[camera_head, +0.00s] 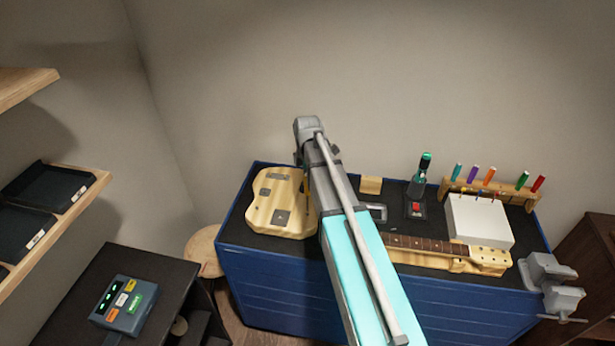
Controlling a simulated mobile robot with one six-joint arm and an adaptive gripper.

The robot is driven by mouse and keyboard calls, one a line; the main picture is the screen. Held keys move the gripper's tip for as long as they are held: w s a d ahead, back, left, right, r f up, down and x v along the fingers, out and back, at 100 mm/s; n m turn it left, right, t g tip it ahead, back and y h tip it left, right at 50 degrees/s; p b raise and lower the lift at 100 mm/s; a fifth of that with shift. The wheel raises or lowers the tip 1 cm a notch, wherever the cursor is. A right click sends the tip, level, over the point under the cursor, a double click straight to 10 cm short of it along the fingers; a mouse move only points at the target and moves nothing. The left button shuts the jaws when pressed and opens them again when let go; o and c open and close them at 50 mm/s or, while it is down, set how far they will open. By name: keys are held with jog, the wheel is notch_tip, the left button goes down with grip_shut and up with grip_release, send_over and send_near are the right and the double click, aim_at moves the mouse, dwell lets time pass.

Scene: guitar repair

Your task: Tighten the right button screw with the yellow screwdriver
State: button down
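The light-wood guitar body (266,211) lies flat on the left part of the workbench, with dark square fittings on its face. My arm reaches over the bench, and its far end stands above the right edge of the body. My gripper (300,160) is mostly hidden behind the arm; only a dark sliver shows. A thin yellowish piece shows just below it, too small to tell if it is the yellow screwdriver. The right button screw cannot be made out.
The blue workbench (270,281) has a dark top. A guitar neck (430,246), a white box (478,222), a screwdriver rack (510,194) with several coloured handles and a grey vise (548,275) stand to the right. A dark side table (165,270) holds a button box (124,305).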

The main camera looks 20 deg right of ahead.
jog(key=shift+f, duration=0.4)
jog(key=shift+n, duration=0.3)
jog(key=n, duration=0.4)
jog(key=shift+n, duration=0.4)
jog(key=shift+a+n, duration=0.1)
jog(key=shift+n, duration=1.5)
jog(key=shift+n, duration=1.9)
jog(key=shift+f+b, duration=0.4)
jog(key=shift+b, duration=0.2)
jog(key=shift+m, duration=0.3)
